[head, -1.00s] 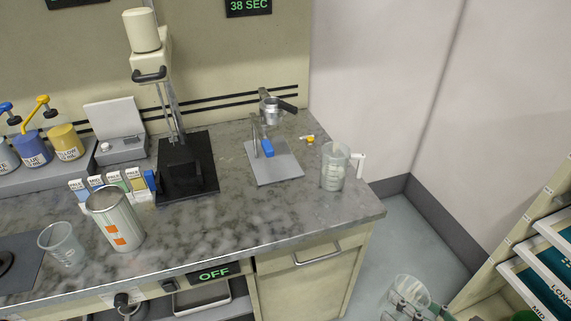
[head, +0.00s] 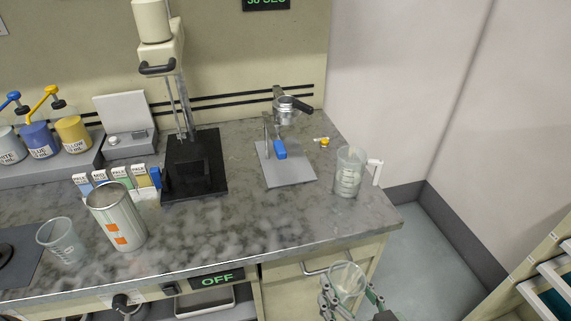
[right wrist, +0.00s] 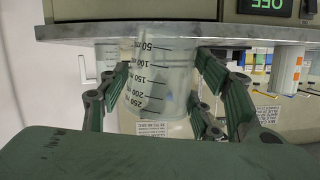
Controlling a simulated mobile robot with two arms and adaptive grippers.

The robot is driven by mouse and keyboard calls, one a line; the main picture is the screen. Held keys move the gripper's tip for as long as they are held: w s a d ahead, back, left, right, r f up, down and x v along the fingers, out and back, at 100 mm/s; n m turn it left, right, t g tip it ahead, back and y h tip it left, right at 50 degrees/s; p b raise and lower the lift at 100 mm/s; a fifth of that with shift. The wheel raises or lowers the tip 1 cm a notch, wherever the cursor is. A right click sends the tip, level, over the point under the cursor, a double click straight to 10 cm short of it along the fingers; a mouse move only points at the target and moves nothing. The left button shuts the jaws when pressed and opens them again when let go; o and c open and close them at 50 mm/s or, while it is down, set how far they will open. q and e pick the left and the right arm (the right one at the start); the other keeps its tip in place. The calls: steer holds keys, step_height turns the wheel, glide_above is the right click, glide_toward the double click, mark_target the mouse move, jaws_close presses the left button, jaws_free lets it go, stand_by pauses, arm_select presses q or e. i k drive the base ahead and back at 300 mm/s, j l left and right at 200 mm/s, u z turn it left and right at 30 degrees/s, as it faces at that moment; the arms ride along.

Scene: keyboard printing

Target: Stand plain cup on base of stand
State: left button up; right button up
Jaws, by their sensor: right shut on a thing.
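My right gripper (head: 348,290) is shut on a clear plain cup (head: 347,277), in front of the counter's drawer. The right wrist view shows this cup (right wrist: 155,80) with measuring marks, between the green fingers of the gripper (right wrist: 160,88). My left gripper is not in view.
A clear jug with a white handle (head: 349,176) stands right of the stand, near the counter edge. A small yellow-topped item (head: 323,142) lies behind it. A metal can (head: 119,217) and another clear cup (head: 62,241) stand at left. The counter (head: 235,225) before the stand is clear.

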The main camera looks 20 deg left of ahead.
mark_target(287, 167)
steer(key=i+j, duration=0.7)
